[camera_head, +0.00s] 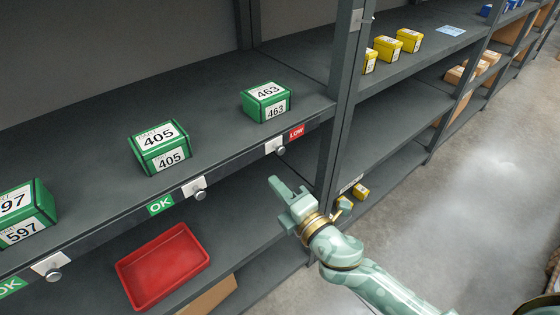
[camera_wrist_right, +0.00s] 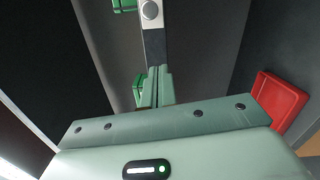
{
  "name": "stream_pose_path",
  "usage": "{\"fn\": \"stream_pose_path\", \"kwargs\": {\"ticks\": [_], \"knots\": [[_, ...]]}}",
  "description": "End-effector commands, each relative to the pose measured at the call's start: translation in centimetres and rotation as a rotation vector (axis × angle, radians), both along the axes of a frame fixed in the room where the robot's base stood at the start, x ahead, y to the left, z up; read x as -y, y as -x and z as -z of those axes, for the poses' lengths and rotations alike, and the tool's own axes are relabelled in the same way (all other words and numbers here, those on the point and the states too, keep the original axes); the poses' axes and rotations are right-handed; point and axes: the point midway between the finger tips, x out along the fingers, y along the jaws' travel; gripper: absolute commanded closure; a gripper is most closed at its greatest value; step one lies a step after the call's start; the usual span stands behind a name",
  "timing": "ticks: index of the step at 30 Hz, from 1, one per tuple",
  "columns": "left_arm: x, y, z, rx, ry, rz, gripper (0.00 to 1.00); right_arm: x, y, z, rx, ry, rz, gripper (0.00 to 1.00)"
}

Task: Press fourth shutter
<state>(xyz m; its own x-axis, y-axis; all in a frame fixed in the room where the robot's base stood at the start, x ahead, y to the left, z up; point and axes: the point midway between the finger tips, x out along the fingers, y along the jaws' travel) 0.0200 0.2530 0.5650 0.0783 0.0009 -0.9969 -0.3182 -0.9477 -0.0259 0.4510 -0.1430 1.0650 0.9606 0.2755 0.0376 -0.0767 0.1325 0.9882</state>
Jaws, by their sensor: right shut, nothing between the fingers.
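Small silver knobs on white plates line the front rail of the upper shelf. One knob (camera_head: 55,275) is at the left beside a green OK label (camera_head: 10,287). A second knob (camera_head: 200,194) is below the 405 box, near another OK label (camera_head: 160,204). A third knob (camera_head: 280,151) is below the 463 box, beside a red LOW label (camera_head: 297,131). My right gripper (camera_head: 274,183) is shut and empty, below and apart from the third knob in the picture. In the wrist view its fingers (camera_wrist_right: 154,76) point toward a rail with a round knob (camera_wrist_right: 149,10). My left gripper is out of view.
Green boxes marked 597 (camera_head: 28,213), 405 (camera_head: 160,147) and 463 (camera_head: 266,102) stand on the upper shelf. A red tray (camera_head: 125,270) sits on the shelf below. A dark upright post (camera_head: 340,105) stands right of the LOW label. Open floor (camera_head: 480,170) lies right.

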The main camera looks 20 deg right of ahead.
Motion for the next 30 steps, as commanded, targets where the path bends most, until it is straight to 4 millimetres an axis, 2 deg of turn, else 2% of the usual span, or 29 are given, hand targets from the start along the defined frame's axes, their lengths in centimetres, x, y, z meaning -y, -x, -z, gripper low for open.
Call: {"fn": "stream_pose_path", "kwargs": {"ticks": [1,6,9,13,27,30], "knots": [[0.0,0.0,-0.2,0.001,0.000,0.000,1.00,-0.3,-1.2,-0.3,0.003,0.000,0.001,1.00],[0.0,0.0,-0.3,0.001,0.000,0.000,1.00,-1.3,-4.5,-0.3,0.002,-0.001,0.000,1.00],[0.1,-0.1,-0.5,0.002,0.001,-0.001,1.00,0.5,-5.1,-0.5,0.000,0.004,0.001,1.00],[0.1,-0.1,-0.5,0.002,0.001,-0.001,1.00,1.6,-5.7,-0.6,-0.001,0.001,0.000,1.00],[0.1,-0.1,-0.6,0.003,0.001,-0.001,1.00,2.3,-6.1,-0.7,-0.001,-0.001,0.000,1.00],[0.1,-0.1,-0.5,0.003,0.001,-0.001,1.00,3.2,-6.4,-0.7,-0.001,0.002,0.001,1.00]]}}
